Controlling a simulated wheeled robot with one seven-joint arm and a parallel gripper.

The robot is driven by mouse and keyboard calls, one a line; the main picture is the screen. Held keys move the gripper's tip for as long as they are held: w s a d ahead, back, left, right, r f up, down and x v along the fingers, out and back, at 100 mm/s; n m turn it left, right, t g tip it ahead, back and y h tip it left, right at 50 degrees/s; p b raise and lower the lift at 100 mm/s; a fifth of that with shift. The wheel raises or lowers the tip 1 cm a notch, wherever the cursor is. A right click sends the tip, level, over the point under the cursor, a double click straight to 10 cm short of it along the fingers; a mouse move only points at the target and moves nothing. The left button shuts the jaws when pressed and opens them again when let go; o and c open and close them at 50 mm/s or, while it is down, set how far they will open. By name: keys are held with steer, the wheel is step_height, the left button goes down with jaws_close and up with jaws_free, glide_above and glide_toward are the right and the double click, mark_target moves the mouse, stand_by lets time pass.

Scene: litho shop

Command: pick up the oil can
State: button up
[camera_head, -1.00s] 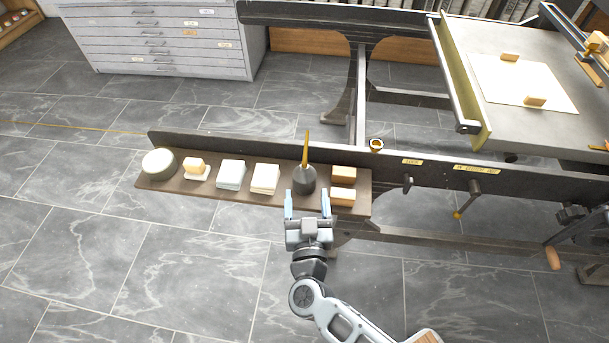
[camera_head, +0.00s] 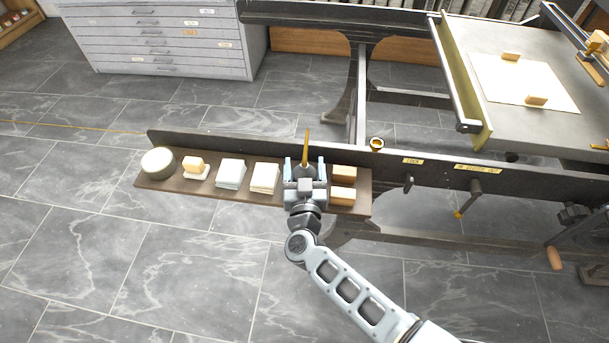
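The oil can stands on a narrow brown shelf (camera_head: 220,187), with its thin yellow spout (camera_head: 307,145) pointing up. Its dark body (camera_head: 305,167) is mostly hidden behind my gripper. My gripper (camera_head: 305,164) is open, with one light blue finger to the left of the can and one to the right. I cannot tell whether either finger touches it.
Left of the can on the shelf are two white stacks (camera_head: 264,177), a sponge-like block (camera_head: 194,164) and a round pale-topped tub (camera_head: 158,161). Two tan blocks (camera_head: 343,172) sit close on the right. A dark rail (camera_head: 220,147) runs behind the shelf.

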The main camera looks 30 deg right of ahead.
steer(key=shift+c, duration=0.4)
steer(key=c, duration=0.5)
